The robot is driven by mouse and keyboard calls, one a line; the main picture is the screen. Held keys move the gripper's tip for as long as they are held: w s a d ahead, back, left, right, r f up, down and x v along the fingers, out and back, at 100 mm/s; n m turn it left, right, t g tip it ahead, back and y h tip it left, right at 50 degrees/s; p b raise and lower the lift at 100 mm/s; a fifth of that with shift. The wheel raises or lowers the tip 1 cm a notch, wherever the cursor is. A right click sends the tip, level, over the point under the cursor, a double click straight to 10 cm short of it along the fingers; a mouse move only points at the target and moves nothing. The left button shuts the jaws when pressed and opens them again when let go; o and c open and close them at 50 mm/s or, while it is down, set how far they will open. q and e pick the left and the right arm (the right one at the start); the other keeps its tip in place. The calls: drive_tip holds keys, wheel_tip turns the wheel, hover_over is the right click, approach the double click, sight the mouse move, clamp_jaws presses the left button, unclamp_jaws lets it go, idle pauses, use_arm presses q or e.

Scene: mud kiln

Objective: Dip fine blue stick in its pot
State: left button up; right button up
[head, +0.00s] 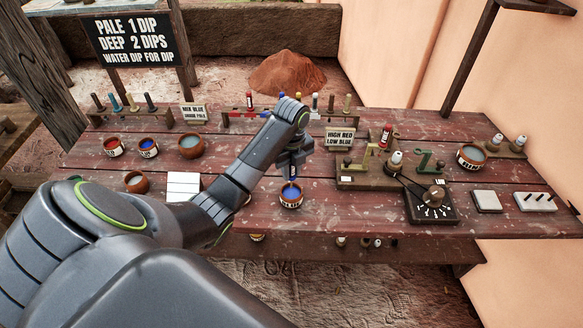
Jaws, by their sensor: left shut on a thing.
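My left gripper (292,171) points straight down near the middle of the table and is shut on a slim stick with blue on it (292,180). The stick is upright, and its lower end is at the mouth of a small brown pot of blue paint (290,201). I cannot tell how deep the tip is in the paint. The gripper's fingers hide most of the stick. Another blue pot (148,149) stands at the left, beside a red pot (113,147). My right gripper is not in view.
A rack of sticks (235,117) stands behind my left arm. A "HIGH RED LOW BLUE" sign (340,139), a wooden stand (365,180) and a dial box (432,208) are at the right.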

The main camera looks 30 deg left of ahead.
sight(291, 176)
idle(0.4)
use_arm(q)
drive_tip(key=shift+p, duration=0.45)
drive_tip(key=shift+f, duration=0.2)
drive_tip(key=shift+f+b, duration=0.6)
drive_tip(key=shift+f, duration=1.05)
drive_tip(key=shift+r, duration=0.1)
drive_tip(key=shift+p, duration=0.4)
wheel_tip(291, 176, up, 7)
drive_tip(key=p, duration=0.8)
idle(0.5)
